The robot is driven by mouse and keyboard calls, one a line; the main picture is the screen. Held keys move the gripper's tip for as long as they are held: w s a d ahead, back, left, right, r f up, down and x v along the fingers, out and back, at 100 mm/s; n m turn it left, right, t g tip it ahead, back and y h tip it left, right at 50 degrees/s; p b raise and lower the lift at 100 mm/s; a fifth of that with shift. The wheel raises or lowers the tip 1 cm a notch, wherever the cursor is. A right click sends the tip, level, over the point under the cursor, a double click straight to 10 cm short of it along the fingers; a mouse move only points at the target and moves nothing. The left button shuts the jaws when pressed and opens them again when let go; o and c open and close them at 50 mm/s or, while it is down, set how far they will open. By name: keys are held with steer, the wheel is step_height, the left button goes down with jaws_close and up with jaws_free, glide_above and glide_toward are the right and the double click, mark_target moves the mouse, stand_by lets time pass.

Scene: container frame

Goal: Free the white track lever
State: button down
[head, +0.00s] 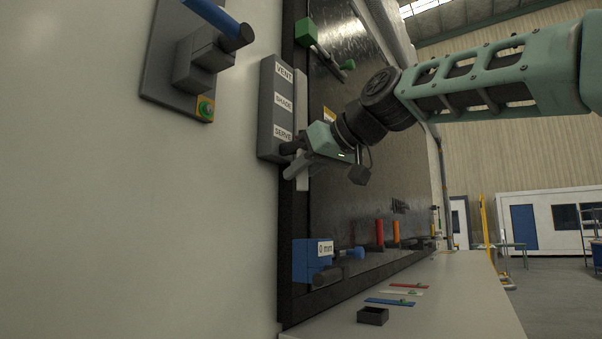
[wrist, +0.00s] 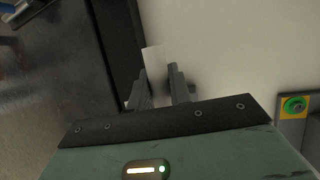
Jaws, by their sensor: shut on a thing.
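A grey panel (head: 270,110) on the wall bears the labels VENT, SHADE and SERVE from top to bottom, with a pale vertical strip (head: 303,180) beside its lower right. My gripper (head: 292,160) is at the panel's lower end, just below and beside the SERVE label. The lever's base is hidden behind the fingers and gripper body.
A blue handle (head: 216,16) on a grey plate is at upper left. A green block (head: 306,32) sits on the dark frame above, and a blue block (head: 305,262) marked 0 mm below. The bench holds coloured strips (head: 390,301) and a small black box (head: 372,317).

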steer(key=c, duration=1.3)
jaws_free()
steer(key=shift+w+d, duration=0.1)
steer(key=b+v, duration=0.2)
steer(key=v, duration=1.5)
steer(key=shift+s+r, duration=0.15)
steer(key=shift+s, duration=0.15)
